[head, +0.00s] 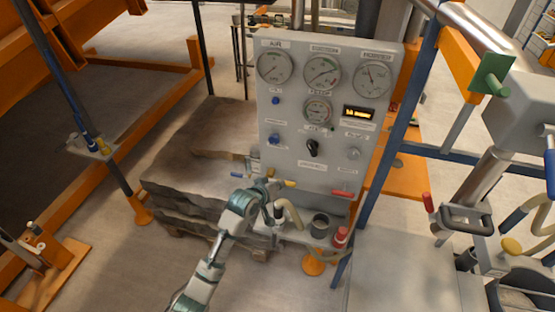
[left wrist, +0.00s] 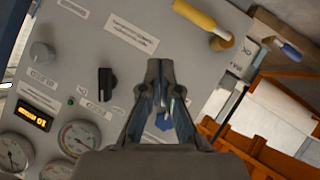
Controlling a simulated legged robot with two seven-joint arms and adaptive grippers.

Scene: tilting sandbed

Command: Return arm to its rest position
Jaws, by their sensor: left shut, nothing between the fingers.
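My left arm comes in from the lower left in the head view. My left gripper (head: 272,187) is in front of the lower left part of the grey gauge panel (head: 290,120). In the left wrist view the fingers of my left gripper (left wrist: 160,64) are together and empty, with the panel (left wrist: 130,60) behind them. The panel's black selector knob (left wrist: 106,84) is left of the fingertips, and a yellow handle (left wrist: 200,18) is above and right of them. The knob (head: 313,147) also shows in the head view. My right gripper does not show.
Several round gauges (head: 322,72) and a small lit display (head: 359,113) sit on the panel. A blue post (head: 400,120) stands right of it. Stacked grey slabs (head: 190,180) lie on the left. A grey machine with handles (head: 520,110) stands at the right. Floor at the lower left is open.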

